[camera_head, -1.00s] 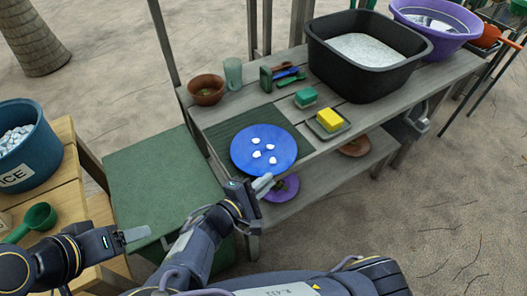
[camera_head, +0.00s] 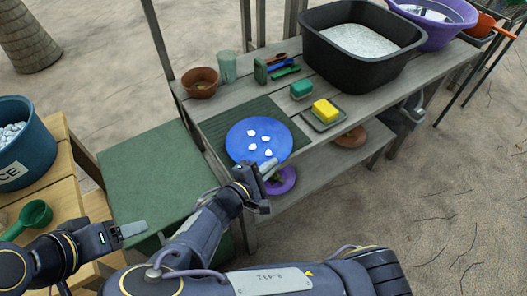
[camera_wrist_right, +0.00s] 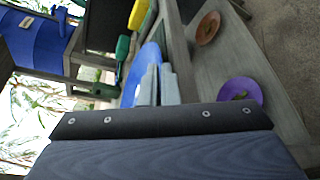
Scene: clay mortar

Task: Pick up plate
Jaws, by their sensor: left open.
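The blue plate (camera_head: 240,150) lies on a dark green mat at the near left end of the grey wooden table, with several small white pieces on it. A strip of it shows in the right wrist view (camera_wrist_right: 152,52), just beyond the fingertips. My right gripper (camera_head: 270,170) is at the plate's near edge. Its two fingers (camera_wrist_right: 158,84) look close together; whether the rim is between them is unclear.
A black tub (camera_head: 350,65) fills the table's far part. A purple plate (camera_head: 288,180) lies on the lower shelf.

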